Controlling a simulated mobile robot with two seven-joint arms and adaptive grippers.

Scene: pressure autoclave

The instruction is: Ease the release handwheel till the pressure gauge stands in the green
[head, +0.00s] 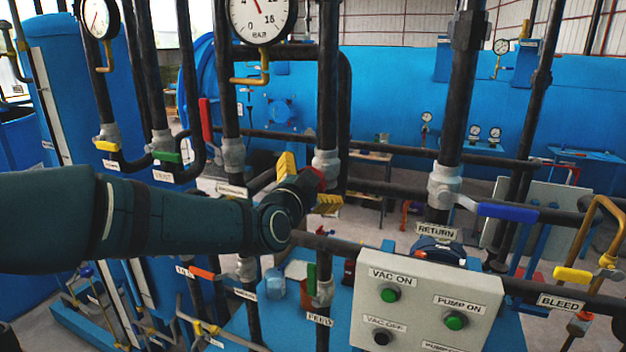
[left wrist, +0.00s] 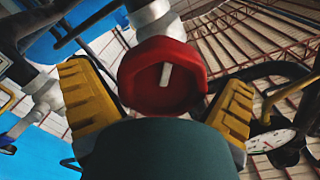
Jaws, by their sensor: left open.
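The red release handwheel (head: 317,179) sits on a black vertical pipe, mostly hidden by my left gripper (head: 308,184) in the head view. In the left wrist view the handwheel (left wrist: 163,78), with a white mark on its face, is between the yellow fingers of my left gripper (left wrist: 160,90). The fingers are open, one on each side, with gaps beside the wheel. A large round pressure gauge (head: 262,18) in bar is cut by the top edge. Its red needle points up and left; I cannot make out a green band. My right gripper is not in view.
Black pipes with coloured lever handles crowd around my arm, including a red lever (head: 206,119) and a blue lever (head: 507,212). A grey button panel (head: 420,312) stands at the lower right. A second gauge (head: 99,18) is at the upper left.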

